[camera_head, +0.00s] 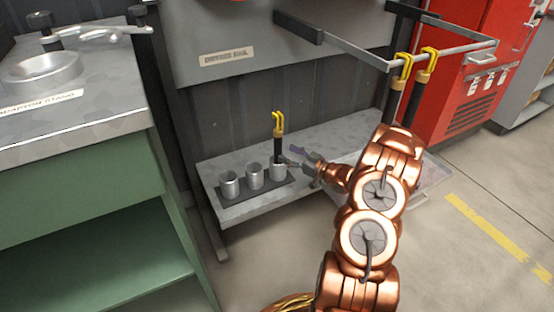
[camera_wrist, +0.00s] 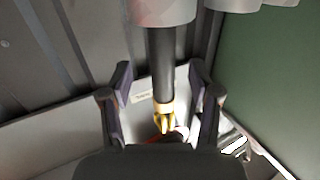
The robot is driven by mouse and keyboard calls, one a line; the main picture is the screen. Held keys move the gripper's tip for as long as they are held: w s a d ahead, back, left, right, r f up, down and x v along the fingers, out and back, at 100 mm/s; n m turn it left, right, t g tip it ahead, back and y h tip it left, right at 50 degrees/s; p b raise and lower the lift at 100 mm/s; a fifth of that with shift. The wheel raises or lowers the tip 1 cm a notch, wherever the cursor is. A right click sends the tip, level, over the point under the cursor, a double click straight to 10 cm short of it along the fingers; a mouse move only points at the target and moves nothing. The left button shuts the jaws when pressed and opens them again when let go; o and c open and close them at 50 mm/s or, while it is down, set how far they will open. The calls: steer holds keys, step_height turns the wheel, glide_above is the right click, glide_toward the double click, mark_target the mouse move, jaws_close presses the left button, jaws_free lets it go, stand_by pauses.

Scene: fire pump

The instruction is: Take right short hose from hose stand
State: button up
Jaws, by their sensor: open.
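The short hose (camera_head: 277,148) is a black tube with a yellow forked top. It stands upright in the rightmost of three metal cups on the hose stand (camera_head: 229,194), on a low shelf. The left and middle cups look empty. In the wrist view, the hose (camera_wrist: 161,65) runs down the middle with its yellow end (camera_wrist: 168,118) towards me. My gripper (camera_head: 287,160) comes in from the right at the hose. In the wrist view my gripper (camera_wrist: 160,78) is open, with one finger on each side of the hose and visible gaps. The hose's lower end is hidden in the cup.
Two black pieces with yellow forked tops (camera_head: 427,62) hang at a metal rail (camera_head: 440,58) above right. A grey wall panel (camera_head: 260,40) is behind. A green-sided bench (camera_head: 80,200) stands left, a red cabinet (camera_head: 470,80) right. The floor at right is clear.

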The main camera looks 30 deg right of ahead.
mark_target(281, 152)
steer(key=x, duration=0.1)
steer(key=b+x, duration=0.2)
steer(key=x, duration=0.1)
steer(key=shift+s+a+f, duration=0.1)
steer(key=shift+f, duration=0.2)
steer(key=shift+w+a, duration=0.2)
steer(key=shift+w, duration=0.25)
steer(key=shift+r, duration=0.1)
jaws_close()
